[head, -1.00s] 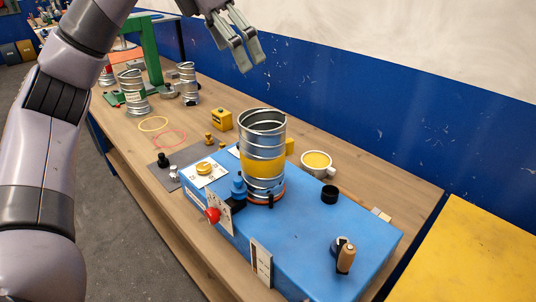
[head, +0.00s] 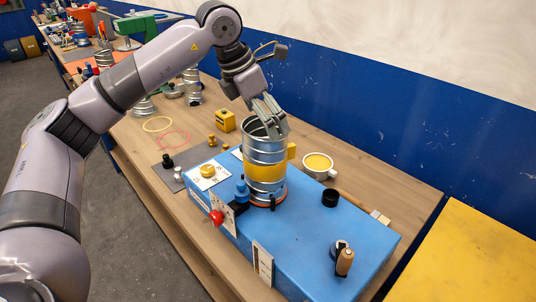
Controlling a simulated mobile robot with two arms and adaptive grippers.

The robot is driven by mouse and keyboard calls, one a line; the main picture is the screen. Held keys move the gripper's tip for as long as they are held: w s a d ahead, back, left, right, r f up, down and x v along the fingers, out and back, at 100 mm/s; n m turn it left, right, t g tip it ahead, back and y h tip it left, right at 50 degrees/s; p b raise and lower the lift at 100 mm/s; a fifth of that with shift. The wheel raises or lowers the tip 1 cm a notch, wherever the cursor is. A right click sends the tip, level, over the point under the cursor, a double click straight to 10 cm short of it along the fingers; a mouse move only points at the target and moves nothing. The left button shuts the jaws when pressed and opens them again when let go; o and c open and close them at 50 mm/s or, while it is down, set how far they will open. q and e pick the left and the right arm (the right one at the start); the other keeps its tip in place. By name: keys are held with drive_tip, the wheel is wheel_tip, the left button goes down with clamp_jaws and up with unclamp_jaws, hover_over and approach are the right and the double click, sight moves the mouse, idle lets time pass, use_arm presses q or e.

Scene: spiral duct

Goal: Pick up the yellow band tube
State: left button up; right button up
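The yellow band tube (head: 264,172) is a silver ribbed metal duct with a yellow band around its middle. It stands upright on the blue machine (head: 310,240), in an orange-red ring at its foot. My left gripper (head: 277,132) points down at the tube's open top, with its fingertips at the rim and the fingers a little apart. I cannot tell whether the fingers touch the wall or which side of it each one is on. My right gripper is not in view.
A cup with yellow contents (head: 318,165) stands right of the tube. A small yellow box (head: 225,121) is behind it. The machine carries a red knob (head: 216,217), a blue knob (head: 241,190) and a black cylinder (head: 330,197). Other metal tubes (head: 192,87) stand further back.

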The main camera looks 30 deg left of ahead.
use_arm(q)
drive_tip(key=x, duration=0.2)
drive_tip(key=shift+w+f, duration=0.15)
drive_tip(key=shift+f, duration=0.05)
drive_tip(key=shift+c, duration=0.6)
drive_tip(key=shift+r, duration=0.1)
drive_tip(key=c, duration=1.6)
